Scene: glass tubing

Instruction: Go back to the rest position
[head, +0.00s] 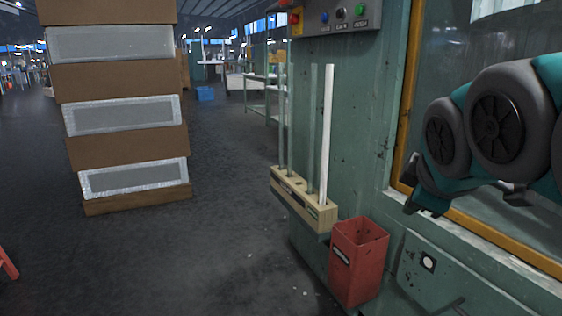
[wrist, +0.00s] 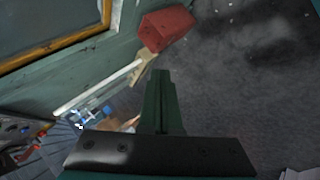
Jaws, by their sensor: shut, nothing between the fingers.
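My gripper (wrist: 161,72) shows in the wrist view as two dark green fingers pressed together, with nothing between them. In the head view my grey and teal arm is folded at the right, and the fingers cannot be made out. A wooden rack (head: 318,213) on the green machine's side holds clear glass tubes (head: 312,130) and a white tube (head: 327,130), all upright. The rack (wrist: 143,68) and the white tube (wrist: 95,90) also show in the wrist view, to the left of my fingers and apart from them.
The machine has an orange-framed window (head: 408,95) and a button panel (head: 335,17). Stacked brown boxes (head: 115,82) stand at the left. The dark floor (head: 215,240) between is mostly clear.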

